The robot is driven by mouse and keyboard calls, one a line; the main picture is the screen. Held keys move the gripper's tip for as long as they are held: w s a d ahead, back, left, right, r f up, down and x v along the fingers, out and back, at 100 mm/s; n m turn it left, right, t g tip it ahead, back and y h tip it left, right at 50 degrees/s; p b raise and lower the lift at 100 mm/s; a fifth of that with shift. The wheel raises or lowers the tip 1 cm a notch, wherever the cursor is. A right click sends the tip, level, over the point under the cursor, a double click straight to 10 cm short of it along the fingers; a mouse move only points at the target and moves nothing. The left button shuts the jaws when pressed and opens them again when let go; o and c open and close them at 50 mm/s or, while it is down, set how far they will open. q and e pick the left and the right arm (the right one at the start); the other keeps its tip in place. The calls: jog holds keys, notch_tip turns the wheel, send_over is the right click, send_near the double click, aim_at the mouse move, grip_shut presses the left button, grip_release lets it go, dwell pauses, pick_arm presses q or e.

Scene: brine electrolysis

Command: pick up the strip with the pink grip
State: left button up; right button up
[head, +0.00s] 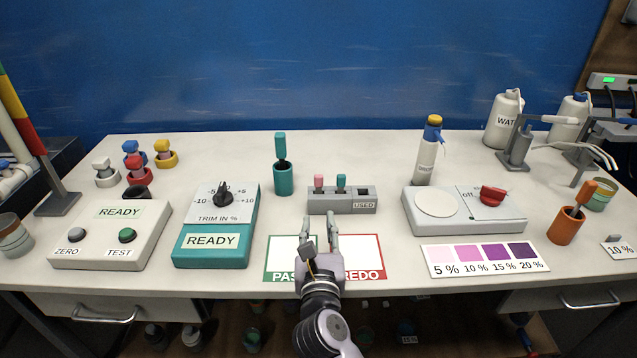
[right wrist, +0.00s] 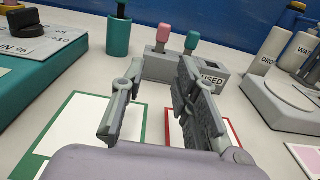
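The strip with the pink grip (head: 319,182) stands upright in the left slot of a grey holder (head: 342,207); only its pink top shows. It also shows in the right wrist view (right wrist: 163,33). A strip with a teal grip (head: 341,181) stands just right of it. The holder's right compartment carries the label USED. My right gripper (head: 320,224) is open and empty, in front of the holder and above the PASS and REDO cards, its fingers pointing at the holder. In the right wrist view both fingers (right wrist: 150,75) are spread apart. My left gripper is not in view.
A teal cup (head: 283,179) with a tool stands left of the holder. A trim box (head: 216,222) is farther left. A white stirrer-like device (head: 462,212) with a red knob stands to the right. A purple colour chart (head: 484,259) lies in front of it.

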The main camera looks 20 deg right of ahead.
aim_at(319, 186)
jog(key=x, duration=0.3)
jog(key=shift+w+d+r, duration=0.1)
jog(key=shift+w+r, duration=0.1)
jog(key=shift+w, duration=0.1)
jog(key=x, duration=0.4)
jog(key=shift+w+d+f, duration=0.1)
jog(key=shift+w+f, duration=0.15)
jog(key=shift+w, duration=0.1)
jog(key=shift+w+d, duration=0.15)
jog(key=shift+w, duration=0.3)
jog(key=shift+w+d+r, duration=0.15)
jog(key=shift+w, duration=0.15)
jog(key=x, duration=0.3)
jog(key=shift+w+d, duration=0.15)
jog(key=shift+w, duration=0.45)
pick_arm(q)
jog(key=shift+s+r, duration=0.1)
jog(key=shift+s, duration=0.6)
pick_arm(e)
jog(key=shift+d, duration=0.1)
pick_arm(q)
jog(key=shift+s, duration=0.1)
pick_arm(e)
jog(key=c, duration=0.6)
